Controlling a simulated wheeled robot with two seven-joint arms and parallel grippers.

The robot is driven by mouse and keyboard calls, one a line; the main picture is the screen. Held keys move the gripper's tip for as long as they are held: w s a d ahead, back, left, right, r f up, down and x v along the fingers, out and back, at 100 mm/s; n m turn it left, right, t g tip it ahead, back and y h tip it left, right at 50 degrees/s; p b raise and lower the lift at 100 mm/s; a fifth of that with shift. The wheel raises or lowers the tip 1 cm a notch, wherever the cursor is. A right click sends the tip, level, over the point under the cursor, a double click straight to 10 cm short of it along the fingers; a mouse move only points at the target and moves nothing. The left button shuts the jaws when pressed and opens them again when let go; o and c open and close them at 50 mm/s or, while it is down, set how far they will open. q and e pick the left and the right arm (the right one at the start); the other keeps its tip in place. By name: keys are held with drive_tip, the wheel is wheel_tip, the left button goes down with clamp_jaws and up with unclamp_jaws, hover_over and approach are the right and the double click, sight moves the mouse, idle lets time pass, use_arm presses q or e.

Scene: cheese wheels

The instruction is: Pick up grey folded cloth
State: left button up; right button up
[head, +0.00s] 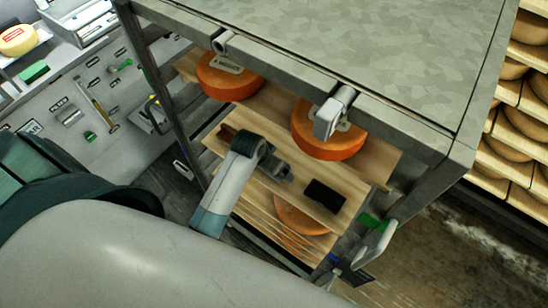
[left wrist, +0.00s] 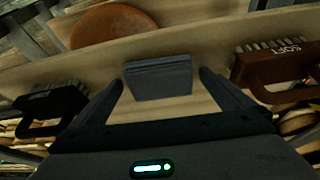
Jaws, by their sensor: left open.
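The grey folded cloth (left wrist: 158,82) lies on a wooden shelf (left wrist: 215,50) in the left wrist view, with its layered folds visible. My left gripper (left wrist: 162,76) is open and empty. Its two fingers stand on either side of the cloth, with a gap at each side. In the head view my left gripper (head: 284,173) is over the middle of the lower wooden shelf, and I cannot make out the cloth there, as the gripper seems to cover it. My right gripper is not in view.
A black brush (left wrist: 50,108) and a brown brush marked SOFT (left wrist: 275,75) flank the cloth. The black brush also shows in the head view (head: 324,195). Orange cheese wheels (head: 330,138) sit on the shelf above. The metal cart top (head: 370,50) overhangs the shelves.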

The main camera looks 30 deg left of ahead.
use_arm(q)
drive_tip(key=c, duration=1.1)
drive_tip(key=shift+r+b, duration=0.5)
drive_tip(key=shift+r, duration=0.35)
wheel_tip(320, 180, up, 2)
drive_tip(key=shift+s+d+r+b, duration=0.15)
drive_tip(key=shift+r+b, duration=0.05)
drive_tip(key=shift+b, duration=0.3)
drive_tip(key=s+d+r+b, duration=0.1)
drive_tip(key=s+d+r, duration=0.3)
drive_tip(key=s+d, duration=0.1)
drive_tip(key=s+d+r+b, duration=0.1)
drive_tip(key=s+d+r, duration=0.2)
drive_tip(key=shift+b, duration=0.35)
